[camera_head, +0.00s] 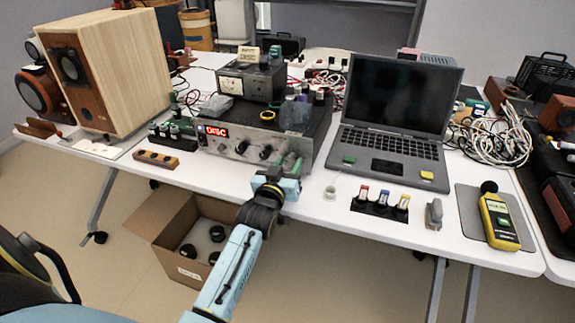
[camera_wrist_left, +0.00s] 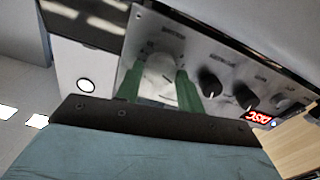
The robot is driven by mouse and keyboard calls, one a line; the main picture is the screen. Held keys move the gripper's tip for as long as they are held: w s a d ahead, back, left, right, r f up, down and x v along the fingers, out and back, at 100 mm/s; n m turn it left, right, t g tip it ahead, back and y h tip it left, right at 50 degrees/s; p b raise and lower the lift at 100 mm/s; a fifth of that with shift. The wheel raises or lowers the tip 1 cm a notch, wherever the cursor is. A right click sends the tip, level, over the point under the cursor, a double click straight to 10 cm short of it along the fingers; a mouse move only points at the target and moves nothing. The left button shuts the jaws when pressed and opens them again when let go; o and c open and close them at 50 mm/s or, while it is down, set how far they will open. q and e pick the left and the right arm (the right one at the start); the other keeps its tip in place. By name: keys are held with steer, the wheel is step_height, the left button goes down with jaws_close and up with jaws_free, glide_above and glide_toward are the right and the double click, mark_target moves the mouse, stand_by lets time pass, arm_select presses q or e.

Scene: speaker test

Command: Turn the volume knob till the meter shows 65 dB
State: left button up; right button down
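The amplifier (camera_head: 222,146) has a silver front panel, a red lit display and several knobs. My left gripper (camera_head: 290,163) is at the right end of this panel, with green fingertips. In the left wrist view, its fingers (camera_wrist_left: 160,86) stand on either side of a large silver knob (camera_wrist_left: 160,72), taken as the volume knob. The knob fills the space between them with no clear gap. In the head view the fingers mostly hide this knob. A yellow handheld sound meter (camera_head: 497,219) lies on a grey mat at the right; its reading is too small to read. My right gripper is not in view.
Two smaller black knobs (camera_wrist_left: 210,84) sit beside the large one. A laptop (camera_head: 395,110) stands open right of the amplifier. A wooden speaker (camera_head: 130,70) stands left. A cardboard box (camera_head: 165,222) is on the floor below.

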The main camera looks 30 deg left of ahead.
arm_select(q)
steer(key=o, duration=0.3)
steer(key=shift+s+d, duration=0.1)
steer(key=shift+s, duration=0.2)
steer(key=p+v, duration=0.3)
steer(key=v, duration=1)
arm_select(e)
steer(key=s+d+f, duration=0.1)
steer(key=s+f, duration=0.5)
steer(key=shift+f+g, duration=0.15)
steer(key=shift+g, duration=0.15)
arm_select(q)
steer(key=shift+w, duration=0.15)
